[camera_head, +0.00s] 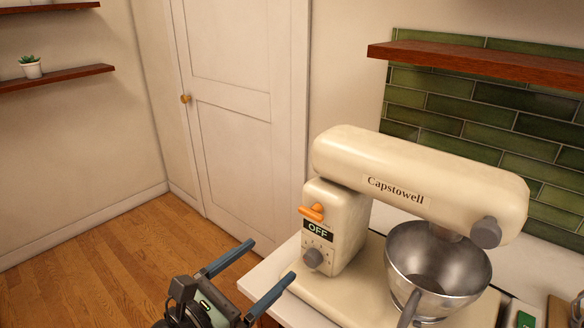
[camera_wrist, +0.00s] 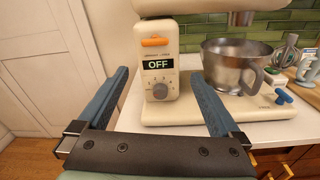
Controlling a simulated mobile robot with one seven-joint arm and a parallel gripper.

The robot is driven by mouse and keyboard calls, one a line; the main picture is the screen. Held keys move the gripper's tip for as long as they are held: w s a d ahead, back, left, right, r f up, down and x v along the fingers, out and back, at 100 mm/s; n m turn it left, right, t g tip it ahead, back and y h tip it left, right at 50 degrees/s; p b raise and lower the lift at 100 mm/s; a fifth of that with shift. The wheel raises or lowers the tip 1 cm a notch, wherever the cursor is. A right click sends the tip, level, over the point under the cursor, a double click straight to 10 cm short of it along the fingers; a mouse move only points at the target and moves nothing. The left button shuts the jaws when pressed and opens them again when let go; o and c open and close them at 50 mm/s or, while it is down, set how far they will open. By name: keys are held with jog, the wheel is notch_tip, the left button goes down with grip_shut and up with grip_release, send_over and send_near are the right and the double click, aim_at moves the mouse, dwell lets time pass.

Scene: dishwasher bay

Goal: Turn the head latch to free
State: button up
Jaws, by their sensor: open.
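The cream stand mixer (camera_head: 420,180) stands on the white counter with its head level over the bowl. An orange lever, apparently the head latch, (camera_head: 312,212) is on the column side above the OFF display; it lies roughly level in the wrist view (camera_wrist: 154,41). The small lettering beneath it is too small to read. My gripper (camera_head: 271,260) is open and empty, in front of and below the latch, apart from the mixer. In the wrist view its two blue fingers (camera_wrist: 160,73) point toward the column, one on each side of the control panel.
A grey dial (camera_head: 313,258) sits below the display. The steel bowl (camera_head: 438,268) is under the mixer head, its handle toward the counter front. A wooden shelf (camera_head: 480,65) hangs behind. Utensils (camera_wrist: 285,52) stand at the right. The floor left of the counter is clear.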

aim_at(308, 214)
jog(key=shift+n+h, duration=0.3)
jog(key=shift+n, duration=0.5)
jog(key=p+x, duration=0.1)
jog(key=x, duration=0.3)
jog(key=r+x, duration=0.1)
jog(key=x, duration=0.3)
jog(key=a+p+x, duration=0.1)
jog(key=x, duration=0.3)
jog(key=shift+w+d+r+p, duration=0.15)
jog(key=shift+w+r+p, duration=0.2)
jog(key=shift+w, duration=0.3)
jog(key=c, duration=1.3)
